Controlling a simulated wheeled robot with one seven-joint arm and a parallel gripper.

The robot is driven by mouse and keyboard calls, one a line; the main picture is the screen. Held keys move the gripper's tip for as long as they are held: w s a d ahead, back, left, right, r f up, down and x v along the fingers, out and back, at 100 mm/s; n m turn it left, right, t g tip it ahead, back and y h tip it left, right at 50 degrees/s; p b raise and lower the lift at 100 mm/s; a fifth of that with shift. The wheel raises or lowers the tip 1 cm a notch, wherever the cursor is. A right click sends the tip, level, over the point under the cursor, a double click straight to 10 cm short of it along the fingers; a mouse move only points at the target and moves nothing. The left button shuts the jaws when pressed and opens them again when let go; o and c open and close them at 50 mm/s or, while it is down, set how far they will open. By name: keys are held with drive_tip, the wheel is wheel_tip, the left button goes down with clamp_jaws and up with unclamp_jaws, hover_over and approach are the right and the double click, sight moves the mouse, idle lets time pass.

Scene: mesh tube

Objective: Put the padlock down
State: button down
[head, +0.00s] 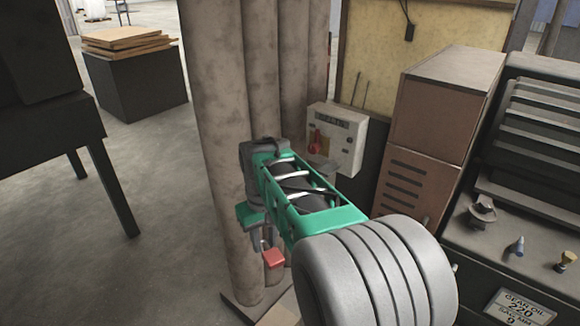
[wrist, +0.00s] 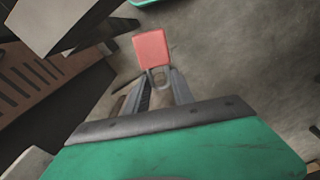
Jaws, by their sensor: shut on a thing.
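A small red padlock (head: 273,258) hangs below the end of my arm in the head view. In the wrist view the padlock (wrist: 152,48) is held by its grey shackle between the fingertips of my gripper (wrist: 157,84). My gripper (head: 264,243) is shut on the shackle, with the red body beyond the fingertips. The padlock is in the air, in front of a brown column in the head view. In the wrist view, the grey floor shows behind it.
Several thick brown columns (head: 225,130) stand just behind my gripper. A pale box with a red switch (head: 336,142) is mounted to their right. Brown cabinets (head: 432,130) and a dark bench (head: 475,255) with small parts stand at right. Open floor (head: 150,190) lies at left, beside a dark table (head: 45,130).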

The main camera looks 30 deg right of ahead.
drive_tip(key=w+d+r+t+b, duration=0.4)
drive_tip(key=w+d+t, duration=0.6)
drive_tip(key=d, duration=0.3)
drive_tip(key=s+d+r+t+h+b, duration=0.1)
drive_tip(key=s+d+r+t+b, duration=0.25)
drive_tip(key=d+r+t, duration=0.7)
drive_tip(key=w+d+g+p, duration=0.3)
drive_tip(key=w+d, duration=0.3)
drive_tip(key=d, duration=0.1)
drive_tip(key=p, duration=0.1)
approach(329, 143)
drive_tip(key=shift+m, duration=0.3)
drive_tip(key=w, duration=0.1)
drive_tip(key=w+a, duration=0.1)
drive_tip(key=w, duration=0.1)
drive_tip(key=w+a, duration=0.1)
drive_tip(key=shift+w+f, duration=0.3)
drive_tip(key=shift+f, duration=0.05)
drive_tip(key=shift+a, duration=0.1)
